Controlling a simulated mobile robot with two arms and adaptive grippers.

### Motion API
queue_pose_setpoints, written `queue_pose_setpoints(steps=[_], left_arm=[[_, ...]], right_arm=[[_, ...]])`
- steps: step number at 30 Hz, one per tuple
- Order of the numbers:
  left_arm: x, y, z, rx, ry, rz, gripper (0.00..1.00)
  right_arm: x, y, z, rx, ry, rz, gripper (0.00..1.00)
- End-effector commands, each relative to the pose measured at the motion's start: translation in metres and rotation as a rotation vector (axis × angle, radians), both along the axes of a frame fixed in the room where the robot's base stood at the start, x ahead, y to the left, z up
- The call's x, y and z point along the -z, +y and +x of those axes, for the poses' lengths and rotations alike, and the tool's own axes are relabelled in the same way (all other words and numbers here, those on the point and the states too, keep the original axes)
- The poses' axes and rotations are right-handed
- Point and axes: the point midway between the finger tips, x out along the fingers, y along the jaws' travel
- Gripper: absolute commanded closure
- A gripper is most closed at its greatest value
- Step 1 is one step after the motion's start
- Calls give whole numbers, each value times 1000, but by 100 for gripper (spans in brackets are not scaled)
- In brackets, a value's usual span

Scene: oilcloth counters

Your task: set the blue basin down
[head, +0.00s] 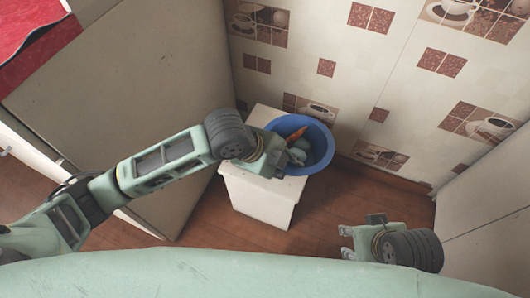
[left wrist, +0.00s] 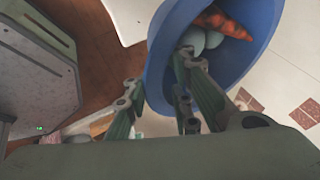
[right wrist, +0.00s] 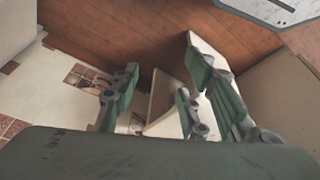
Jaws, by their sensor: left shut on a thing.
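The blue basin (head: 322,132) is at the upper right part of a white stand (head: 262,200), overhanging the stand's right side in the head view. I cannot tell whether its bottom touches the stand. An orange carrot-like thing (head: 297,133) and grey-blue round things lie in it. My left gripper (head: 284,156) is shut on the basin's near-left rim. In the left wrist view the basin (left wrist: 160,60) looks tilted, its wall between my fingers (left wrist: 155,88). My right gripper (head: 345,241) is open and empty, low to the right, apart from the basin.
A tall pale cabinet (head: 130,105) stands left of the stand, and a pale panel (head: 485,215) is at the right. The tiled wall (head: 350,95) is close behind the basin.

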Motion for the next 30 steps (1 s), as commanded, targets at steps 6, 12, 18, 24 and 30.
queue_pose_setpoints(steps=[6, 12, 18, 24, 30], left_arm=[[33, 39, 32, -6, -2, 2, 100], [49, 62, 52, -3, -2, -1, 100], [55, 71, 60, -3, -3, -1, 100], [66, 72, 60, -1, -2, -1, 100], [87, 71, 59, -3, -2, -2, 100]], right_arm=[[20, 0, 1, 0, -1, 0, 60], [15, 10, 34, -11, -141, 28, 60], [7, 16, 56, -19, -239, 49, 60], [-1, 23, 76, -27, -332, 69, 60], [-23, 35, 111, -40, -514, 108, 60]])
